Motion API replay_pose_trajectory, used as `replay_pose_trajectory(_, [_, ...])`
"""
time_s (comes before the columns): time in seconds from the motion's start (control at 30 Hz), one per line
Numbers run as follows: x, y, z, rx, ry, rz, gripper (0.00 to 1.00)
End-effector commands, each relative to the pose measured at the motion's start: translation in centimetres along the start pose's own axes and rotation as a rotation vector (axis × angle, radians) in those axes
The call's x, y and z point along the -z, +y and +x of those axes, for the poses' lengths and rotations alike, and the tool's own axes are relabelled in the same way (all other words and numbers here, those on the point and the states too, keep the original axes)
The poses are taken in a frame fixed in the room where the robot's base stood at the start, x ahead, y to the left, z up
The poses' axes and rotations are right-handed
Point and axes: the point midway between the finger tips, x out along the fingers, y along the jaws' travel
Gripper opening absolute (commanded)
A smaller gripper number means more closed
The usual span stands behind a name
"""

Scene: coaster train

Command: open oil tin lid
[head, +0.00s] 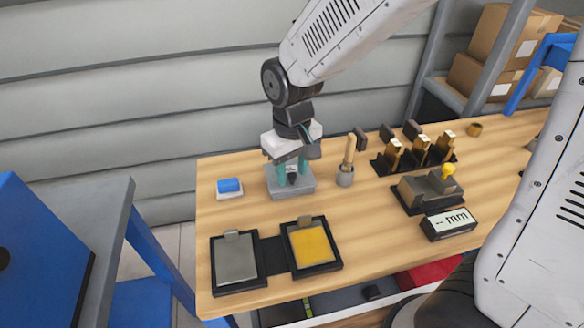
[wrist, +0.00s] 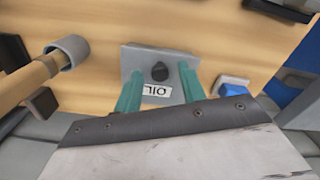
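The oil tin (head: 291,190) is a low grey box on the wooden bench, below my gripper. In the wrist view its grey lid (wrist: 142,58) lies flat on top and carries a black knob (wrist: 160,71). A white OIL label (wrist: 155,90) shows upside down beside the knob. My gripper (head: 291,174) points down over the tin with its teal fingers apart. In the wrist view the fingers (wrist: 160,80) stand to either side of the knob, with a gap between each finger and it. I cannot tell how far the fingertips are above the lid.
A grey cup with a wooden-handled tool (head: 345,176) stands close on the right of the tin. A blue block on a white base (head: 229,187) is on the left. Two black-framed trays (head: 236,260) lie in front. A gauge fixture (head: 425,192) and mm display (head: 449,225) sit further right.

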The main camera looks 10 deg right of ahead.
Motion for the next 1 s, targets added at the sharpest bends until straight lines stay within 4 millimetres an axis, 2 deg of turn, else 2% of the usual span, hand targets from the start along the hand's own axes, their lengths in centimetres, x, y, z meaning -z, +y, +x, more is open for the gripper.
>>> replay_pose_trajectory(0.03, [0.0,0.0,0.0,0.0,0.0,0.0,0.27])
replay_pose_trajectory(0.13, [0.0,0.0,0.0,0.0,0.0,0.0,0.0])
replay_pose_trajectory(0.57, [0.4,0.2,-0.5,0.023,-0.054,0.002,0.0])
replay_pose_trajectory(1.0, [2.5,1.1,-2.8,0.155,-0.373,0.002,0.0])
